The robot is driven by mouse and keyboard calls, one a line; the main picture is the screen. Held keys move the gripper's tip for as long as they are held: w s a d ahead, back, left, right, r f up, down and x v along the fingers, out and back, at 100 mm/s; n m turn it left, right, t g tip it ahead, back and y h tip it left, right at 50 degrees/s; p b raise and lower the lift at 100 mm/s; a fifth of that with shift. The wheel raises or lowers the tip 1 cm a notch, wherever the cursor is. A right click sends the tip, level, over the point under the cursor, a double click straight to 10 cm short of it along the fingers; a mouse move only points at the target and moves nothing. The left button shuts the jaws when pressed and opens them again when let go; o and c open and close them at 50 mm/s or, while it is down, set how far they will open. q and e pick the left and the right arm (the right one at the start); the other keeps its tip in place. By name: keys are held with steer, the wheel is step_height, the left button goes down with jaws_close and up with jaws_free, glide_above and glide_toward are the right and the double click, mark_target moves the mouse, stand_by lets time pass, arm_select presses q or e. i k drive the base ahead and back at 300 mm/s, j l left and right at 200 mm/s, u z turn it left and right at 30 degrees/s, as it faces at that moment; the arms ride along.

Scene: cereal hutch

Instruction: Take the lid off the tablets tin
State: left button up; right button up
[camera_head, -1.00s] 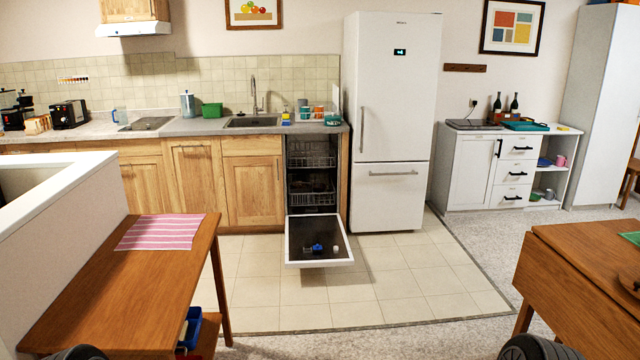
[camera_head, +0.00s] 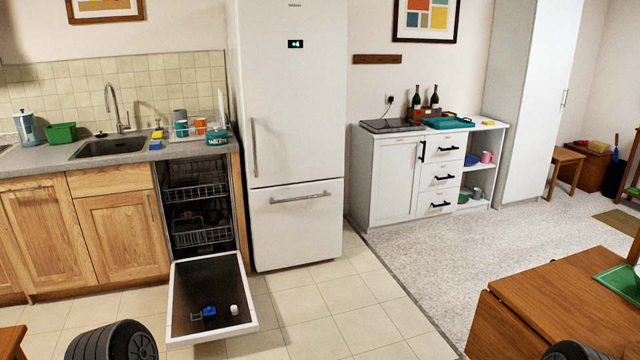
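I cannot pick out the tablets tin or its lid for certain in the head view. The dishwasher (camera_head: 200,205) stands open left of the fridge, its door (camera_head: 185,282) lowered flat over the floor. A blue item (camera_head: 209,312) and a small white item (camera_head: 234,309) sit on the door's inner face. Several small things, including a teal container (camera_head: 216,134), stand on the counter above it. Dark rounded parts of my arms show at the bottom left and bottom right edges. Neither gripper's fingers are in view.
The fridge (camera_head: 293,140) stands right of the dishwasher. A white cabinet (camera_head: 395,185) with bottles and a teal tray (camera_head: 448,123) is further right. A wooden table (camera_head: 560,305) fills the lower right. Tiled floor (camera_head: 320,310) is clear before the fridge.

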mark_target(215, 132)
steer(key=i, duration=0.75)
steer(key=i+l+u, duration=0.15)
steer(key=i, duration=1.4)
steer(key=i+l+u, duration=0.1)
steer(key=i+u, duration=0.2)
steer(key=u, duration=0.15)
steer(key=i+l+u, duration=0.2)
steer(key=i+u, duration=0.2)
steer(key=i+l+u, duration=0.2)
steer(key=u, duration=0.25)
steer(key=i+l+u, duration=0.2)
steer(key=l+u, duration=0.2)
steer(key=i+l+u, duration=0.15)
steer(key=l+u, duration=0.3)
steer(key=i+l+u, duration=0.1)
steer(key=l+u, duration=0.35)
steer(key=l, duration=0.4)
steer(key=l+u, duration=0.45)
steer(key=l, duration=0.35)
